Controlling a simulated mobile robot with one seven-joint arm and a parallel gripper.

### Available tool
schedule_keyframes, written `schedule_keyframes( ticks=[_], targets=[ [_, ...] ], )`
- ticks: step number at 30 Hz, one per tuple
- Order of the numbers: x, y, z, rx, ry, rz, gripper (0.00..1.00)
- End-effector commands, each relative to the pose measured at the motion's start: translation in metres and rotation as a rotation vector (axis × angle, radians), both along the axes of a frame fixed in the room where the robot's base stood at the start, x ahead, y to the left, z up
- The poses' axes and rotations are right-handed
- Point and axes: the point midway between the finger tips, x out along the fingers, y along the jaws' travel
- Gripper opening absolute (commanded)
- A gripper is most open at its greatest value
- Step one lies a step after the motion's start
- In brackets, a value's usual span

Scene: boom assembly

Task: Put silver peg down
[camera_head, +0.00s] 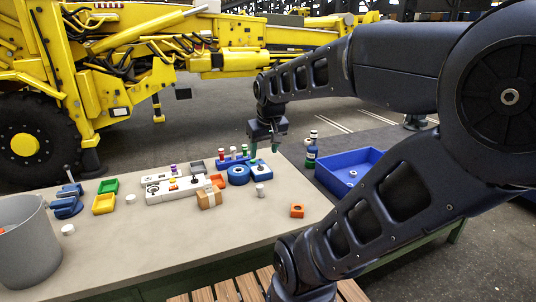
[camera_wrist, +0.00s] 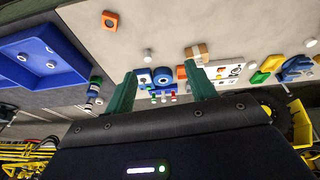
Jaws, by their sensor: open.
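My gripper (camera_head: 264,149) is open above the far right part of the table, and its two green fingers also show in the wrist view (camera_wrist: 162,84). I see nothing held between them. A small blue block (camera_head: 262,172) sits below the fingers, with a small greyish peg-like piece on it; whether that is the silver peg is too small to tell. A short pale cylinder (camera_head: 260,189) stands on the table in front of the block and shows in the wrist view (camera_wrist: 147,54). Another thin grey peg (camera_head: 67,172) stands upright at a blue holder on the left.
The table (camera_head: 170,250) is clear at the front. A blue ring (camera_head: 238,175), cardboard box (camera_head: 209,199), orange block (camera_head: 297,211) and white panels (camera_head: 174,189) lie around. Bottles (camera_head: 311,153) and a blue tray (camera_head: 350,183) stand right. A grey bin (camera_head: 25,250) stands left.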

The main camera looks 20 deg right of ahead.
Motion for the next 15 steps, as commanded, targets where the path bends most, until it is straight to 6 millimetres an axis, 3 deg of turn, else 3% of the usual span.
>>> schedule_keyframes(
  ticks=[6,15],
  targets=[
    [-0.035,0.005,0.002,0.033,-0.041,-0.048,0.56],
    [-0.043,0.006,0.002,0.043,-0.050,-0.063,0.56]
  ],
)
